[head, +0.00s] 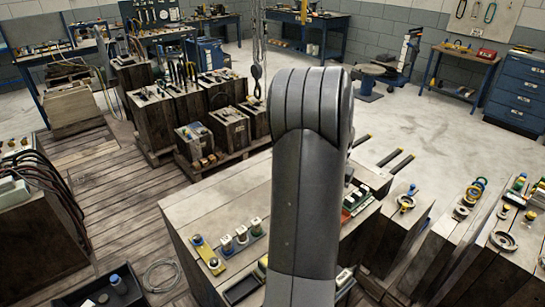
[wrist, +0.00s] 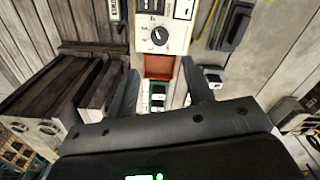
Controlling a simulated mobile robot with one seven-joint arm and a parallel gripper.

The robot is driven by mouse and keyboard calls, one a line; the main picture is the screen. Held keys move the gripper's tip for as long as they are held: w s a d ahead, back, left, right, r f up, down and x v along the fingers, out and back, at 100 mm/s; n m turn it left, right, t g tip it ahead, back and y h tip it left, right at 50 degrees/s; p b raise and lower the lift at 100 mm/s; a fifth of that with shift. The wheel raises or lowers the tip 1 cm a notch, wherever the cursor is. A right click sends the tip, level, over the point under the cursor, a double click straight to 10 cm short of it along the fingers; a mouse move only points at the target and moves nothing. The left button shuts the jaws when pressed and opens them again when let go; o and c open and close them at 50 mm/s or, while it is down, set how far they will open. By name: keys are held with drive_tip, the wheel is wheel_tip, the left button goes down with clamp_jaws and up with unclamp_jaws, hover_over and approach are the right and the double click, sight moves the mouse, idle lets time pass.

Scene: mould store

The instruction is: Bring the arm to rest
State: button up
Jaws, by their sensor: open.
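My gripper (wrist: 162,84) shows in the wrist view with its two dark fingers apart and nothing held between them. Past the fingertips is a pale control panel with a black dial (wrist: 159,36). A reddish-brown recess or block (wrist: 158,67) lies below it, in the gap between the fingers. Small white and green pieces (wrist: 157,97) show nearer, also in that gap. In the head view my arm rises in the centre, and its bulk hides my gripper.
A large mould block (head: 215,190) with small parts on top stands beneath my arm. More mould blocks stand at right (head: 440,240) and behind at left (head: 160,115). A chain hook (head: 257,80) hangs just left of my arm.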

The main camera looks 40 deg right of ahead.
drive_tip(key=w+a+r+n+t, duration=0.1)
drive_tip(key=w+a+r+n, duration=0.1)
drive_tip(key=a+r, duration=0.45)
drive_tip(key=w+a+r+n+t, duration=0.1)
drive_tip(key=w+a+r+n, duration=0.15)
drive_tip(key=a, duration=0.75)
drive_tip(key=w+a+r+n+t, duration=0.1)
drive_tip(key=a+r+n, duration=0.1)
drive_tip(key=a+r, duration=0.45)
drive_tip(key=s+a+r+n+t, duration=0.1)
drive_tip(key=s+a+n, duration=0.2)
drive_tip(key=a, duration=0.7)
drive_tip(key=s+a+r+n+t, duration=0.1)
drive_tip(key=s+a+n, duration=0.3)
drive_tip(key=s+a, duration=0.4)
drive_tip(key=a+r, duration=0.1)
drive_tip(key=a, duration=0.2)
drive_tip(key=shift+s+t, duration=0.2)
drive_tip(key=shift+t, duration=0.1)
drive_tip(key=shift+n, duration=0.25)
